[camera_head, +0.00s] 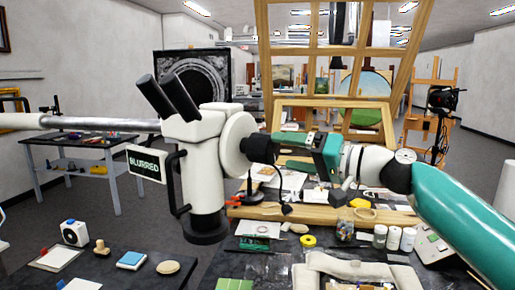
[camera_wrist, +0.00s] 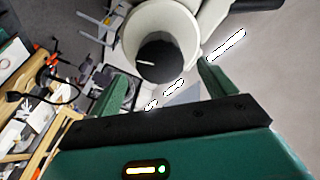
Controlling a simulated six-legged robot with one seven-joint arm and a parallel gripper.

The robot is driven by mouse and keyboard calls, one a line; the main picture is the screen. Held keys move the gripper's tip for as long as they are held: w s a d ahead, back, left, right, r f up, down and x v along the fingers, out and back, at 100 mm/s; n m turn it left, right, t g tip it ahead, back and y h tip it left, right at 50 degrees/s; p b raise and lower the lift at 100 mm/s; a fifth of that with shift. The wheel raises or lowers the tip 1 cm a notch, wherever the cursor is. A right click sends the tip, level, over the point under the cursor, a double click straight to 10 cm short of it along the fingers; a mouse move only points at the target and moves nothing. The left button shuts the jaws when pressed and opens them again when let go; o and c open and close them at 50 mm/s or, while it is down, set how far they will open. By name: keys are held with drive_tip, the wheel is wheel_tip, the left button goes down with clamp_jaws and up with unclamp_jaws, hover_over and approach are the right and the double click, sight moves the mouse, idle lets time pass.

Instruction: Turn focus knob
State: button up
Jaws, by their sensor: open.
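A white microscope (camera_head: 205,160) with two black eyepieces hangs on a long pale arm in the head view. A small sign (camera_head: 147,164) on it reads "BLURRED". The black focus knob (camera_head: 258,149) sticks out from its round white housing toward my gripper. In the wrist view the knob (camera_wrist: 158,66) shows its face with a white mark, just beyond and between my fingertips. My green gripper (camera_head: 284,146) comes from the right, level with the knob. Its two fingers (camera_wrist: 160,76) are spread apart and empty. Whether a finger touches the knob cannot be told.
Below is a dark, cluttered workbench with a wooden bar (camera_head: 325,215), jars (camera_head: 393,237) and yellow tape (camera_head: 308,241). A dark table (camera_head: 85,138) stands at the left. A wooden easel frame (camera_head: 330,95) rises behind. The air around the knob looks clear.

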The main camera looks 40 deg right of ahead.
sight(259, 147)
drive_tip(key=x, duration=0.8)
drive_tip(key=c, duration=1)
drive_tip(key=shift+m, duration=2.8)
drive_tip(key=o, duration=1)
